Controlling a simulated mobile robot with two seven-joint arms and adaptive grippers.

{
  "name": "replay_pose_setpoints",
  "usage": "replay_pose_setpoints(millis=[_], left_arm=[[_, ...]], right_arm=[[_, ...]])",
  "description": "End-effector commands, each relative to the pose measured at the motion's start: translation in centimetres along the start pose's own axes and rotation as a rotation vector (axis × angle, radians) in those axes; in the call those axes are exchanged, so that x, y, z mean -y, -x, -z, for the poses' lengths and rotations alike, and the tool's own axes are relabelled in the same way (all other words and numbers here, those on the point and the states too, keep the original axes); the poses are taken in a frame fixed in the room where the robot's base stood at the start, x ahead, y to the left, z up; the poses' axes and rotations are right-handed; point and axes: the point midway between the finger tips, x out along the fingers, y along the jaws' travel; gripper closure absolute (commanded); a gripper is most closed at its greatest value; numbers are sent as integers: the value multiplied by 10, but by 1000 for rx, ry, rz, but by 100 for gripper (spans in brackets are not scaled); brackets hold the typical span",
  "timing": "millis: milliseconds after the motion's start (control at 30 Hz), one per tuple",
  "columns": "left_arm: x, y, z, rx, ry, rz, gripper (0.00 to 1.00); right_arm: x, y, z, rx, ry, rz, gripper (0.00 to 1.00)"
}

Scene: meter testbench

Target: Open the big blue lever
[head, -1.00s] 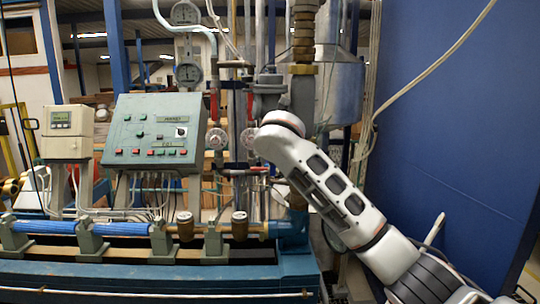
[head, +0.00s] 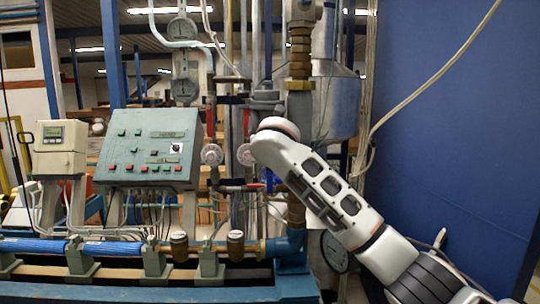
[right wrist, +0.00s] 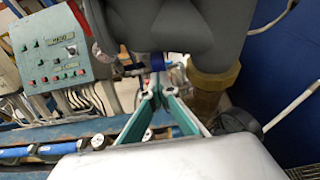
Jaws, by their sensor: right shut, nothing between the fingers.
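A small blue part (head: 268,180), which looks like the blue lever, shows on the pipework just left of my right forearm in the head view. Most of it is hidden, so I cannot tell its full shape or angle. In the right wrist view a blue part (right wrist: 157,62) sits just beyond the fingertips, under a large grey body. My right gripper (right wrist: 160,93) has teal fingers that are shut with nothing held. Whether it touches the blue part I cannot tell. The right gripper is hidden behind my arm in the head view. My left gripper is not in view.
A green control panel (head: 150,146) and a beige meter box (head: 60,148) stand at left. A blue pipe (head: 110,248) runs along the bench. Brass fittings (head: 235,244) and a vertical pipe (head: 299,100) are close to my arm. A blue wall (head: 450,130) fills the right.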

Motion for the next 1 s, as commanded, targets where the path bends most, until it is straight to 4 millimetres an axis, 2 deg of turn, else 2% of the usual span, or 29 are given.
replay_pose_setpoints(millis=[33,267,400,567,800,1000], left_arm=[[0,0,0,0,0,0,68],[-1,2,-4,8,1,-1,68],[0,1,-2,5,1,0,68],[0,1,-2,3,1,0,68],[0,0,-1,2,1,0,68],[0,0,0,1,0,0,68]], right_arm=[[2,2,-7,12,-4,2,100],[2,4,-8,14,-5,2,100],[1,14,-6,11,-4,0,100],[0,39,-4,10,-3,-3,100],[0,87,-3,7,-3,-4,100],[0,114,-2,5,-2,-2,100]])
